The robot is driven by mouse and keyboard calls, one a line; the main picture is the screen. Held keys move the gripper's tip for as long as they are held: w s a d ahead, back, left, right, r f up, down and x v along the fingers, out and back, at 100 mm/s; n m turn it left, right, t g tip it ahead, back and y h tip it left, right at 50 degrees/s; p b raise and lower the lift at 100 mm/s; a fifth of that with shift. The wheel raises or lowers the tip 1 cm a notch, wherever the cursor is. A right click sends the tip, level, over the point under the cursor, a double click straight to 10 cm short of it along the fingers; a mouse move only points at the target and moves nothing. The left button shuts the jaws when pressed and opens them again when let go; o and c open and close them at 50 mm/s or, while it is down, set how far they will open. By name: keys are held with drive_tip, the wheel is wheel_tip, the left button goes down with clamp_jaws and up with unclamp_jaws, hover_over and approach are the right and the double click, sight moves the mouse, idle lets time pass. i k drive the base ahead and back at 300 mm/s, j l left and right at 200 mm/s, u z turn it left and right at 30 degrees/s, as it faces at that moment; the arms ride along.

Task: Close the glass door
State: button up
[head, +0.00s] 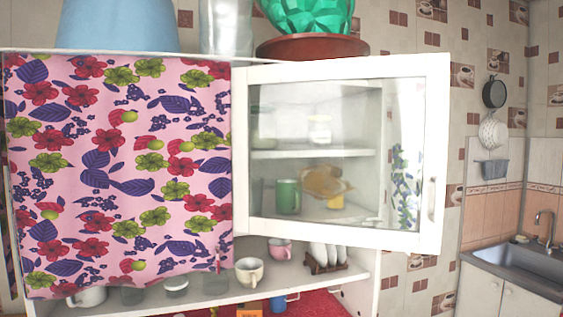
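The glass door (445,150) is a white-framed pane on the right half of a wall cabinet. It stands ajar, with its right side swung out toward me and its left side by the flowered cloth. A white handle (432,199) is on its right edge. Through the glass I see shelves with a green mug (288,197), a white jar (320,130) and a brownish dish (325,181). My gripper is not in view.
A flowered cloth (120,170) covers the cabinet's left half. Cups, including a white cup (249,271), and a plate rack (325,258) stand on the open shelf below. A sink (520,262) is at right. Space before the door looks clear.

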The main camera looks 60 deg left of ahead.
sight(435, 68)
drive_tip(key=u, duration=1.8)
